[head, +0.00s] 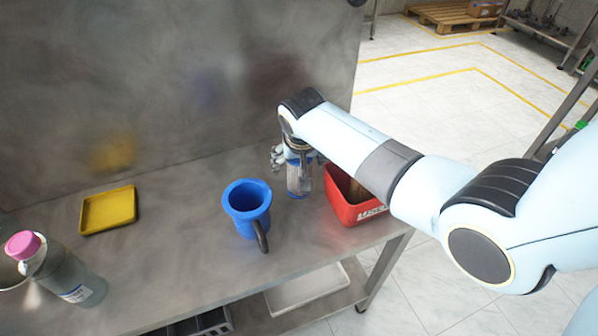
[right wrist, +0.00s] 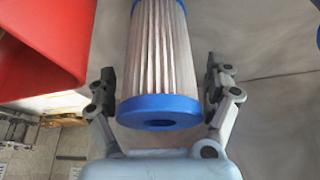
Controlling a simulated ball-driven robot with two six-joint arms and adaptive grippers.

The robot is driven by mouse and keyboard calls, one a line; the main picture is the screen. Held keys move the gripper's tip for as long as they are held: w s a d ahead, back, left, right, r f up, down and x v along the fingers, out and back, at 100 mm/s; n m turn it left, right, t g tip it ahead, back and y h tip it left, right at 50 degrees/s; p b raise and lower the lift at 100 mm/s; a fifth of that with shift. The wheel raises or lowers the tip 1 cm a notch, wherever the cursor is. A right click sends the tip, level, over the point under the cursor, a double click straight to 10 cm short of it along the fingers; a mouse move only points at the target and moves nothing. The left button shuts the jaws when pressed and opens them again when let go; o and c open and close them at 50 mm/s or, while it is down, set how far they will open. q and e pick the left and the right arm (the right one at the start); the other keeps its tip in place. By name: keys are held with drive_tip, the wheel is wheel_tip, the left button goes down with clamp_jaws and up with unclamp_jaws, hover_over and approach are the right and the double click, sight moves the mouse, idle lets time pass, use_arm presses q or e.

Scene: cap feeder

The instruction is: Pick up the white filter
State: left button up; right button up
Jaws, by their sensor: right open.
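The white filter (head: 299,174) stands on the metal table, between the blue jug and the red bin. It has a pleated white body and blue end caps. In the right wrist view the filter (right wrist: 160,58) fills the upper middle, its blue ringed end toward my gripper. My right gripper (right wrist: 160,84) is open, with one finger on each side of the filter and a visible gap on both sides. In the head view my right gripper (head: 297,156) is at the filter's upper part, partly hidden by my arm. My left gripper is not in view.
A blue jug (head: 247,205) with a dark handle stands left of the filter. A red bin (head: 350,211) is close on the right, also in the right wrist view (right wrist: 40,40). A yellow tray (head: 108,210) and a pink-capped bottle (head: 68,272) are farther left. A metal panel backs the table.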

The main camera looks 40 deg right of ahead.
drive_tip(key=shift+c, duration=0.4)
drive_tip(key=c, duration=1.2)
drive_tip(key=shift+c, duration=0.2)
drive_tip(key=shift+r, duration=0.15)
